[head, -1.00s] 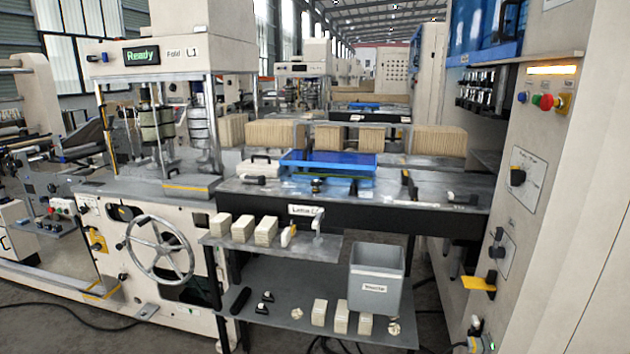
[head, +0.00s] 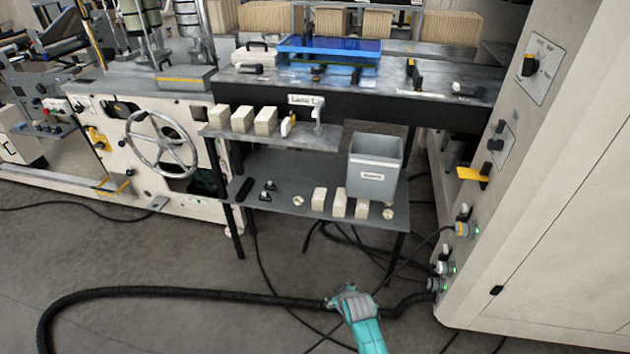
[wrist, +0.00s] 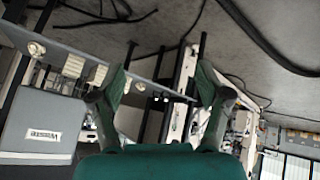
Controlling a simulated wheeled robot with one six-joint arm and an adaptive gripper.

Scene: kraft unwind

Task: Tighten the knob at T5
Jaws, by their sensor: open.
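No label reading T5 is legible, so I cannot tell which knob it is. A black knob (head: 318,74) stands at the front of the grey bench top. A dark-handled fitting (head: 455,88) lies at its right end. Black rotary knobs show on the right cabinet, an upper one (head: 529,65) and a lower one (head: 496,142). My gripper (wrist: 160,85) is open and empty in the wrist view, its two green-padded fingers spread apart. In the head view its teal and grey end (head: 346,298) is low in the middle, in front of the shelf and apart from every knob.
A grey waste bin (head: 372,165) stands on the low shelf (head: 285,165) with several small blocks. A handwheel (head: 161,143) is on the left machine. A thick black hose (head: 170,291) and thin cables cross the floor. Green-lit connectors (head: 440,268) stick out from the right cabinet's base.

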